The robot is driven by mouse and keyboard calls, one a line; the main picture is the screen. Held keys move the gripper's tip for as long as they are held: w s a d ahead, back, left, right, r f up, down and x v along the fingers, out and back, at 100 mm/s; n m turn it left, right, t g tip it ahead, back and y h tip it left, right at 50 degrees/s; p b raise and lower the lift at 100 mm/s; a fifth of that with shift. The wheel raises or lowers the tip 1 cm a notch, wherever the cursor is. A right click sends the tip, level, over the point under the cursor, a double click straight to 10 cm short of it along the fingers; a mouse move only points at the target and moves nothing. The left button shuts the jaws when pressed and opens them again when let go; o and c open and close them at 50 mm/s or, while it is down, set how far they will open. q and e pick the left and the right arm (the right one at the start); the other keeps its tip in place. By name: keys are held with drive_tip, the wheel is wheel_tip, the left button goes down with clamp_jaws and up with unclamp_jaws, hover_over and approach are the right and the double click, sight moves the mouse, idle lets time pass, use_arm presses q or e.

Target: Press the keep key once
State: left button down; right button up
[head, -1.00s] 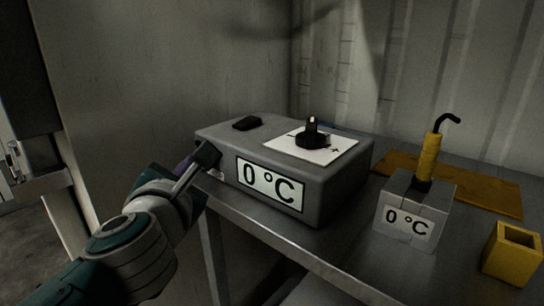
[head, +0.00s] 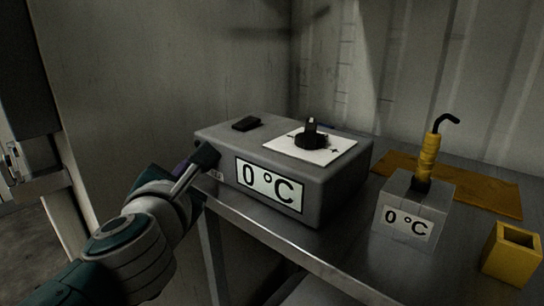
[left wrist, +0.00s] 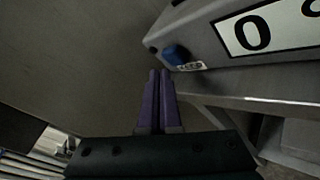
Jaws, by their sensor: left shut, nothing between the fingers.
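The grey control box (head: 335,190) with a "0 °C" display sits on the table. In the left wrist view, a blue key (left wrist: 177,54) is on its front face near the left end, above a small white label (left wrist: 190,67) that seems to read KEEP. My left gripper (left wrist: 158,73) is shut and empty, its purple fingers together just below and left of the key, seemingly apart from it. In the head view, the left gripper (head: 188,163) is at the box's front left corner; its dark body hides the key there. My right gripper is not in view.
On the box top are a black block (head: 246,124) and a black knob (head: 311,138) on a white plate. Right of it stand a grey block (head: 440,213) holding a yellow-handled tool (head: 429,158), an orange mat (head: 490,193) and a yellow holder (head: 513,256). Walls stand behind and left.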

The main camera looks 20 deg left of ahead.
use_arm(q)
drive_tip(key=shift+w, duration=0.1)
idle(0.7)
drive_tip(key=shift+w+d, duration=0.15)
drive_tip(key=shift+w, duration=0.15)
drive_tip(key=shift+w+d+b, duration=0.25)
drive_tip(key=shift+w+b, duration=0.05)
drive_tip(key=shift+w, duration=0.2)
idle(0.8)
drive_tip(key=shift+s, duration=0.1)
idle(0.4)
drive_tip(key=shift+s+a+p, duration=0.4)
drive_tip(key=shift+s+p, duration=0.15)
drive_tip(key=shift+s, duration=0.2)
